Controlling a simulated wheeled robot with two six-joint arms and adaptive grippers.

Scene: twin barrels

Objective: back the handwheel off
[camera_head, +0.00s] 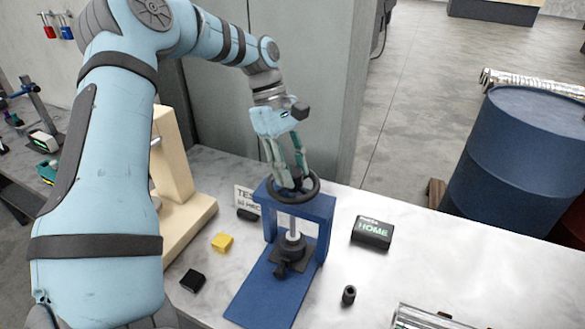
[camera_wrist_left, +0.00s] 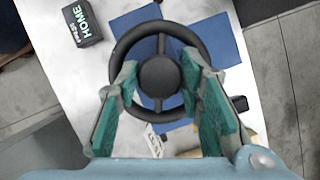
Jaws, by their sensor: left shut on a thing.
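The black handwheel (camera_head: 317,187) sits on top of a blue press frame (camera_head: 321,210), with a screw and a dark clamp piece (camera_head: 290,248) below it. My left gripper (camera_head: 288,178) reaches down onto the handwheel from above. In the left wrist view the round hub of the handwheel (camera_wrist_left: 158,77) lies between the two teal-padded fingers, which are shut on the wheel. Exactly where the pads touch it is hard to tell. My right gripper is in neither view.
A black box marked HOME (camera_head: 372,233) stands right of the press. A yellow block (camera_head: 222,243), a black block (camera_head: 193,281) and a small dark cylinder (camera_head: 349,294) lie on the marble bench. A beige stand (camera_head: 176,165) is left; a blue barrel (camera_head: 520,150) stands beyond the bench.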

